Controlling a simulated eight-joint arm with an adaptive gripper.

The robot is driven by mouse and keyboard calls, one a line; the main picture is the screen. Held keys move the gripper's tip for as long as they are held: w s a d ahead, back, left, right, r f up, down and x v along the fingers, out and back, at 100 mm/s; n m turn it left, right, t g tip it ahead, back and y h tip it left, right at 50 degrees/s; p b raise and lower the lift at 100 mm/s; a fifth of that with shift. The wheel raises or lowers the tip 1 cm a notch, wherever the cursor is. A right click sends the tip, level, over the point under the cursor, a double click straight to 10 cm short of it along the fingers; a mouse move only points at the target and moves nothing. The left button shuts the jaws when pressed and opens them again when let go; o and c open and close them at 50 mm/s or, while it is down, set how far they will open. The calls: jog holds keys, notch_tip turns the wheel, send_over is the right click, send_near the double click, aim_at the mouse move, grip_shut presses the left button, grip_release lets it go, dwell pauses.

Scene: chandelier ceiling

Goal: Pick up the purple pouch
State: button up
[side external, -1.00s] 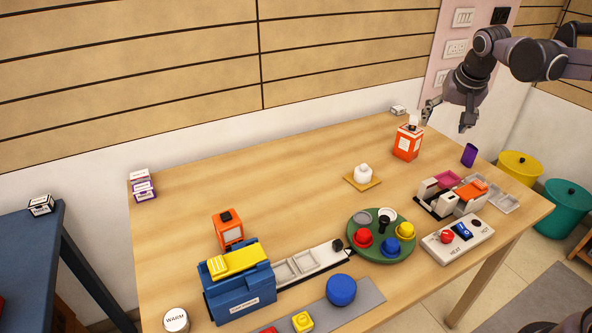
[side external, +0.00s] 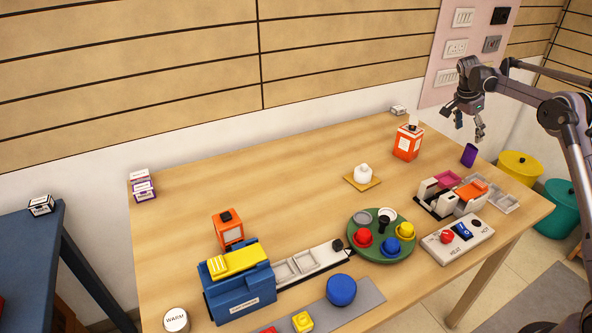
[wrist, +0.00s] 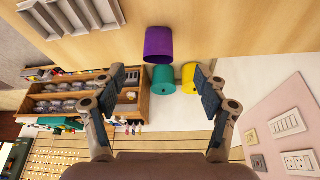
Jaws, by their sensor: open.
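The purple pouch (side external: 468,155) looks like a small dark purple cup-like shape on the table's right side, near the back right edge. It also shows in the wrist view (wrist: 158,46), at the upper middle, beyond my fingertips. My gripper (side external: 469,128) is above the table, just above the pouch in the side external view, and apart from it. In the wrist view my gripper (wrist: 157,78) has its two fingers spread wide with nothing between them.
An orange box-like container (side external: 408,142) stands left of the pouch. A tray of small compartments (side external: 503,197) lies in front of it. Yellow (side external: 520,166) and teal (side external: 563,205) bins stand beyond the table's right edge. The table's left middle is mostly clear.

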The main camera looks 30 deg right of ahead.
aim_at(470, 148)
jog(key=x, duration=1.1)
jog(key=shift+s+d+f, duration=0.1)
jog(key=shift+s+d, duration=0.1)
jog(key=shift+d, duration=0.1)
jog(key=c, duration=1.2)
